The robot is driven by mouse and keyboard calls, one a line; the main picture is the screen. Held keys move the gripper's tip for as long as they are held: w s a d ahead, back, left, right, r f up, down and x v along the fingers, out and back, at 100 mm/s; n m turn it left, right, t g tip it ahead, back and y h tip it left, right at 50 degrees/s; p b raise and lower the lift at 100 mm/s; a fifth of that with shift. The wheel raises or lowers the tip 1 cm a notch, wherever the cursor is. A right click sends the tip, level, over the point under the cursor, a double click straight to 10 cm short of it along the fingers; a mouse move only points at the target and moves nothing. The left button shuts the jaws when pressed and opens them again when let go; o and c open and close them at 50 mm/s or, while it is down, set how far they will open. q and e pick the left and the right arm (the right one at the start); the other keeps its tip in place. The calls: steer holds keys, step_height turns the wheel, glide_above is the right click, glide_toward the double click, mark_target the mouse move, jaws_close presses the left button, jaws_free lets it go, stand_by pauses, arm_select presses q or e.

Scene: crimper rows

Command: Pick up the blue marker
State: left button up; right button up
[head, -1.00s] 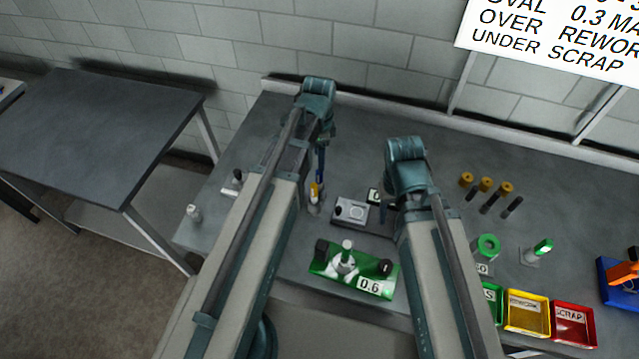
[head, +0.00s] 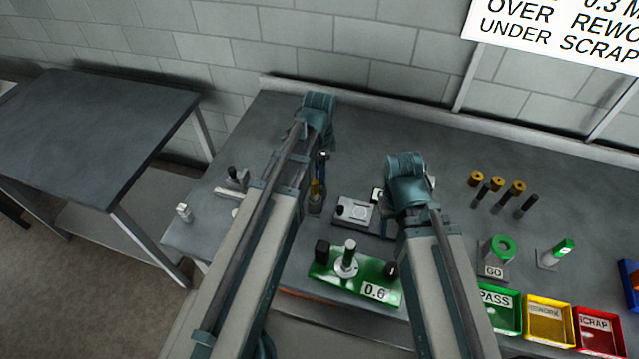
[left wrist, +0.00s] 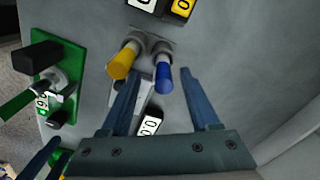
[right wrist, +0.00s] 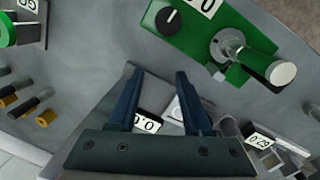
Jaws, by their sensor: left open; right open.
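The blue marker (left wrist: 163,74) stands in a small grey holder, its blue end toward the camera in the left wrist view. I cannot tell how deep the fingers reach. The blue marker is not clear in the head view. My right gripper (right wrist: 158,74) is open and empty, over the bench near the grey block.
A green fixture (head: 325,267) labelled 0.6 stands in front of the grey dial block (head: 355,210). Green (head: 505,322), yellow (head: 548,328) and red (head: 598,345) bins are at the right front. Brass-topped pins stand further back.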

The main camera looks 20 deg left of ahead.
arm_select(q)
steer(key=f+b, duration=0.3)
steer(key=f, duration=0.1)
steer(key=shift+w, duration=0.2)
steer(key=shift+c, duration=0.2)
jaws_close()
